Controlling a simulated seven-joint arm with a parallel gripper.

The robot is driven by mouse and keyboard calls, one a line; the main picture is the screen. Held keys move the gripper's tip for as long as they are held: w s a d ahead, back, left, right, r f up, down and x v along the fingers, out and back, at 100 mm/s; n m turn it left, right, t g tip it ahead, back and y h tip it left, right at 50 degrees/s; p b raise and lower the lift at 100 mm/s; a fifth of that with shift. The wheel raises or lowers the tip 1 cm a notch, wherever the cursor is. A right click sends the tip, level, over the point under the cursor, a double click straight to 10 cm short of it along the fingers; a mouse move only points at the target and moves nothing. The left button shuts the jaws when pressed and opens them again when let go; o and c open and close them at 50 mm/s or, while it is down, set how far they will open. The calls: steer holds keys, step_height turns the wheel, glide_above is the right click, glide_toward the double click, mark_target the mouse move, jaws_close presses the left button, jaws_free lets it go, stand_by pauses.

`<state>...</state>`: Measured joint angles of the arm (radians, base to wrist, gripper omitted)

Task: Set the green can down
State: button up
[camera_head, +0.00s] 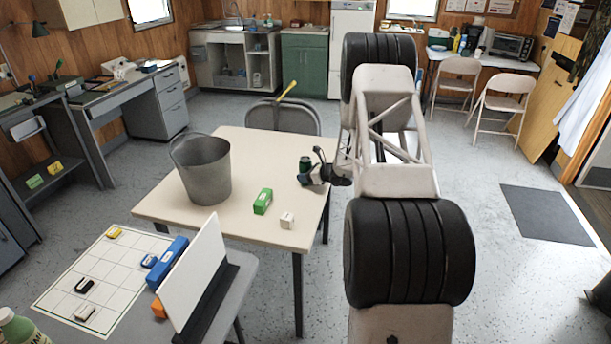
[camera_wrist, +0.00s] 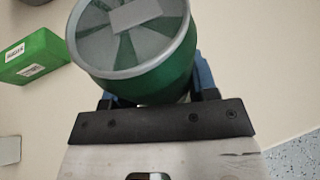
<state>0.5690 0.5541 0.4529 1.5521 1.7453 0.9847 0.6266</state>
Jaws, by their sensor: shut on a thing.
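The green can (camera_head: 305,164) is held in my gripper (camera_head: 312,178) near the right edge of the cream table (camera_head: 270,147). In the wrist view the can's (camera_wrist: 180,75) grey lid faces the camera and its green side sits between my gripper's fingers (camera_wrist: 150,100), which are mostly hidden behind it. My gripper is shut on the can. I cannot tell whether the can's base touches the tabletop.
A grey bucket (camera_head: 205,172) stands on the table's left part. A green box (camera_head: 263,201) and a small white block (camera_head: 287,219) lie nearer the front. A folding chair (camera_head: 284,116) stands behind. The table's middle is clear.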

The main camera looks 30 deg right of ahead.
steer(key=shift+f, duration=0.1)
steer(key=o, duration=0.9)
steer(key=shift+r, duration=0.2)
steer(key=v, duration=1.2)
